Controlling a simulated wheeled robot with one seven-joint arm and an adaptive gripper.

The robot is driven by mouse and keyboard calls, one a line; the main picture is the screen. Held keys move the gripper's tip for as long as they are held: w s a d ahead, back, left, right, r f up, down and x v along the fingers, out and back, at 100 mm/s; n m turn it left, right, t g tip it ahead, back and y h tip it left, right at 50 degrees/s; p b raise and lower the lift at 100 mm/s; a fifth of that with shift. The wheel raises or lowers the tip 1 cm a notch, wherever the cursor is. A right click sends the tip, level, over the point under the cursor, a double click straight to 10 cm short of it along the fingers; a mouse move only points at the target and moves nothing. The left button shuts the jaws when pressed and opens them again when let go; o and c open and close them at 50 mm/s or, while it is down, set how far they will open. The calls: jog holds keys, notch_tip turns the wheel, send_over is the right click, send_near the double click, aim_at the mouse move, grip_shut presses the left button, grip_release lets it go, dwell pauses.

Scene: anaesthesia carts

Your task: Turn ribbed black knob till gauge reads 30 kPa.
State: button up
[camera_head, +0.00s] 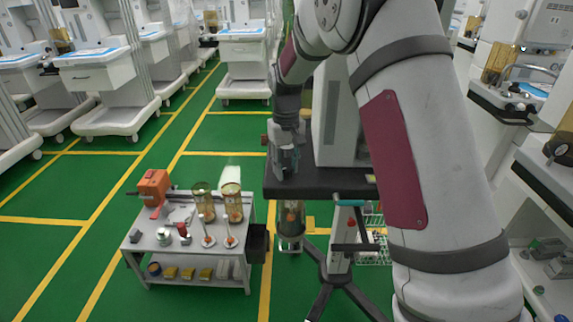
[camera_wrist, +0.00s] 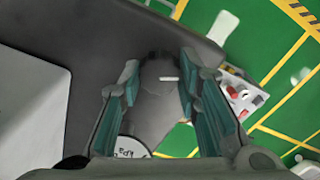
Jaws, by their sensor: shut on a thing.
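My gripper (camera_head: 284,158) points down at the left edge of a dark cart top (camera_head: 325,181). In the wrist view my gripper (camera_wrist: 159,82) has its teal finger pads on either side of a dark grey part (camera_wrist: 152,108), and it is shut on this part, which I take to be the black knob. Its ribs are not clear. A white gauge dial (camera_wrist: 126,149) shows at the bottom, partly hidden, with "kPa" lettering. Its needle and reading cannot be made out. In the head view the knob and the dial are too small or covered to tell.
A grey machine body (camera_head: 338,120) stands on the cart top, close right of my gripper. A low grey trolley (camera_head: 190,262) with an orange device (camera_head: 154,187), amber jars and small parts stands at left. A clear canister (camera_head: 291,225) hangs below the cart edge. Green floor lies between.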

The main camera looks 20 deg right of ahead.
aim_at(286, 168)
jog(key=shift+m, duration=1.5)
jog(key=o, duration=1.1)
jog(key=shift+o, duration=0.2)
notch_tip(286, 168, up, 12)
